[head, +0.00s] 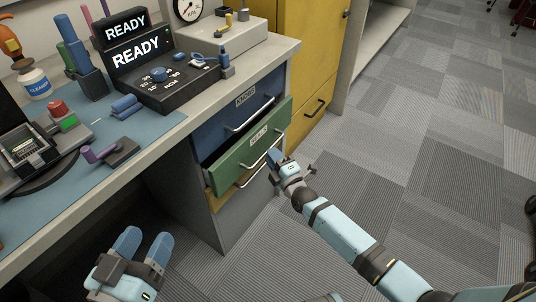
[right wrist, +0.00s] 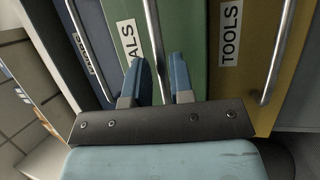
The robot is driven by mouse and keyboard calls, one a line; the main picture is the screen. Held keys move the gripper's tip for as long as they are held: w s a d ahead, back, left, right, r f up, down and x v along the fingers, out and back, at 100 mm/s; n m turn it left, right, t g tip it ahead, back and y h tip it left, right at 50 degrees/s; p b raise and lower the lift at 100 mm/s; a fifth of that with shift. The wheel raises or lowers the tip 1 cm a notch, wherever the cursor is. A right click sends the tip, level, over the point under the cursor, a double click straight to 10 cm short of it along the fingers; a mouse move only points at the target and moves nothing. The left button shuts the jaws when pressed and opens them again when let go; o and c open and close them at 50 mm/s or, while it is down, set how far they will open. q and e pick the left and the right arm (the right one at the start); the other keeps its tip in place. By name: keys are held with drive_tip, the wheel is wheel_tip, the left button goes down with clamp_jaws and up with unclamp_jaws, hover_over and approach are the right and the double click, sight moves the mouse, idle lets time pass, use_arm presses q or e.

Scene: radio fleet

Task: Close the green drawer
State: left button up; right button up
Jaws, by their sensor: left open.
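The green drawer (head: 228,170) is the middle drawer of the desk pedestal. In the head view it stands partly open, its front jutting out past the blue drawer above. It has a silver bar handle and a white label partly readable. My right gripper (head: 283,165) is at the handle. In the right wrist view the green front (right wrist: 188,30) fills the middle, and the handle (right wrist: 154,40) runs down between my two blue fingers, which are apart; contact cannot be told. My left gripper (head: 143,243) is open and empty, low beside the desk, away from the drawer.
The blue drawer (head: 222,125) above looks closed. A yellow drawer labelled TOOLS (right wrist: 250,60) lies below the green one. A yellow cabinet (head: 300,60) stands beyond the pedestal. The desktop (head: 165,122) holds electronics and tools. Carpeted floor (head: 430,120) at the right is clear.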

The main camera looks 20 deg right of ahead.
sight(259, 146)
use_arm(q)
drive_tip(key=shift+f+g+b, duration=0.3)
drive_tip(key=shift+f+b, duration=0.05)
drive_tip(key=shift+f, duration=0.45)
use_arm(e)
drive_tip(key=shift+x, duration=1.5)
drive_tip(key=shift+c, duration=0.5)
clamp_jaws()
drive_tip(key=w+a, duration=0.2)
drive_tip(key=w, duration=0.1)
drive_tip(key=shift+w+a, duration=0.2)
drive_tip(key=shift+a, duration=0.1)
use_arm(q)
drive_tip(key=shift+s+d, duration=0.1)
drive_tip(key=shift+s, duration=0.05)
use_arm(e)
drive_tip(key=shift+r, duration=0.1)
drive_tip(key=shift+o, duration=0.5)
unclamp_jaws()
